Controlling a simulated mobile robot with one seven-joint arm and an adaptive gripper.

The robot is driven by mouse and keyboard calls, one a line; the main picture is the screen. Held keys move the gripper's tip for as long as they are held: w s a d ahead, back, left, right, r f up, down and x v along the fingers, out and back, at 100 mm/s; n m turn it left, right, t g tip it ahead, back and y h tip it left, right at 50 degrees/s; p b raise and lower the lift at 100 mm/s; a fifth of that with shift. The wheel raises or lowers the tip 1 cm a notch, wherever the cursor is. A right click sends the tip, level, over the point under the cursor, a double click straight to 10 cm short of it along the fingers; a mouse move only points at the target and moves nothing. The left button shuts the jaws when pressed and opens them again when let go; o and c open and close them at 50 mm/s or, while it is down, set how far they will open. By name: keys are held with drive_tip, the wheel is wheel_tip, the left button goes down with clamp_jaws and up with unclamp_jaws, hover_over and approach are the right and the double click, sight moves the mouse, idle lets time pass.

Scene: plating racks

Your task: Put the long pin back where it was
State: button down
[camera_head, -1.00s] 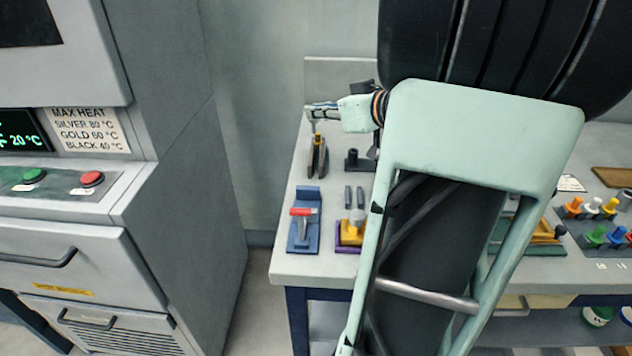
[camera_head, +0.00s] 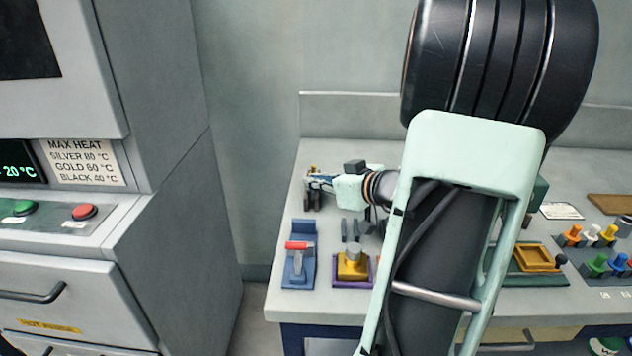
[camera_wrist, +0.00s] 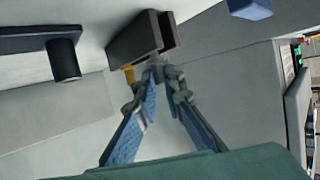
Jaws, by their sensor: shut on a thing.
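My gripper (camera_head: 318,182) is over the left part of the bench. In the wrist view my gripper's two blue-padded fingers (camera_wrist: 158,78) converge at their tips on a small thin grey piece (camera_wrist: 155,62). It seems to be the long pin, though most of it is hidden. A dark two-plate block (camera_wrist: 140,38) stands just beyond the fingertips, with a slot between its plates. It also shows just under the gripper in the head view (camera_head: 309,201). A small yellow bit (camera_wrist: 130,76) shows beside the left fingertip. I cannot tell whether the pin touches the block.
A blue fixture with a red handle (camera_head: 299,262) and a yellow block on a purple base (camera_head: 352,266) stand at the bench's front left. Two short dark pieces (camera_head: 350,231) are behind them. A dark post (camera_wrist: 65,62) stands left in the wrist view. A grey cabinet (camera_head: 170,170) is left.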

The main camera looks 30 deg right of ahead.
drive_tip(key=shift+f+b, duration=0.35)
drive_tip(key=shift+b, duration=0.3)
drive_tip(key=c, duration=2)
unclamp_jaws()
drive_tip(key=shift+r, duration=0.1)
drive_tip(key=shift+c, duration=0.2)
